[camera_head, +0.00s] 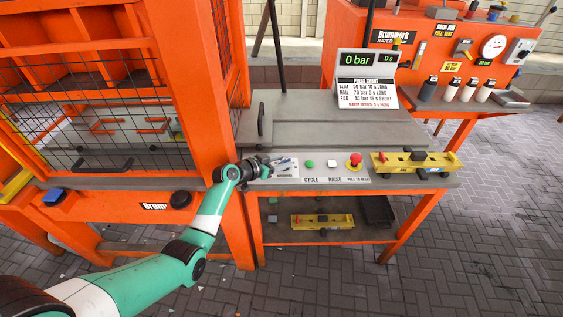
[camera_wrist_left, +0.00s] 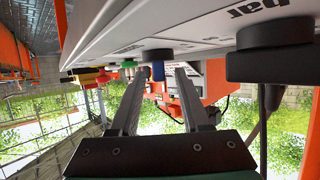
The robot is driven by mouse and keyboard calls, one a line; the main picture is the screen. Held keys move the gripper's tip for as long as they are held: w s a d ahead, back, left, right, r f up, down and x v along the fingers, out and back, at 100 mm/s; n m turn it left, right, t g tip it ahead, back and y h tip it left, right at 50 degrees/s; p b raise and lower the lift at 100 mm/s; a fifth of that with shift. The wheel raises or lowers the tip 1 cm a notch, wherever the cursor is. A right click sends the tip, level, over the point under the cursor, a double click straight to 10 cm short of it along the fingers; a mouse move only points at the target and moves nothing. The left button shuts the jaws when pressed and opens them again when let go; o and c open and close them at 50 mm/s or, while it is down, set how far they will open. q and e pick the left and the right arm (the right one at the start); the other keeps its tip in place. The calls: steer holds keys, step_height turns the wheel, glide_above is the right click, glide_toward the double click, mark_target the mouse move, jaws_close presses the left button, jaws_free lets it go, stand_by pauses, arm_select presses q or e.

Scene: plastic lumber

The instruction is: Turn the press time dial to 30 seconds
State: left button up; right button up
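My left gripper (camera_head: 284,165) is at the left end of the grey control panel (camera_head: 325,180), in front of a white label. In the left wrist view its two fingers (camera_wrist_left: 157,82) are apart, with a small dark round knob (camera_wrist_left: 158,54) bearing a blue part just beyond and between the tips. I cannot tell whether they touch it. A larger black dial (camera_wrist_left: 270,66) beside a "bar" label is at the right of that view. In the head view the gripper hides the dials. The display (camera_head: 368,60) reads "0 bar" and "0 s". My right gripper is not in view.
Right of the gripper are a green button (camera_head: 309,164), a white button (camera_head: 332,163) and a red stop button (camera_head: 354,160). A yellow tool (camera_head: 415,163) lies at the panel's right. The orange caged machine (camera_head: 232,200) stands close on the left.

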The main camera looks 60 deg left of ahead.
arm_select(q)
steer(key=p+v, duration=0.4)
steer(key=v, duration=0.1)
steer(key=p+v, duration=0.4)
steer(key=v, duration=0.1)
steer(key=shift+s+r+p, duration=0.25)
steer(key=shift+r+p, duration=0.1)
steer(key=shift+r, duration=0.05)
steer(key=shift+s+d+f, duration=0.15)
steer(key=shift+s+d, duration=0.05)
steer(key=shift+s, duration=0.25)
steer(key=shift+o, duration=0.3)
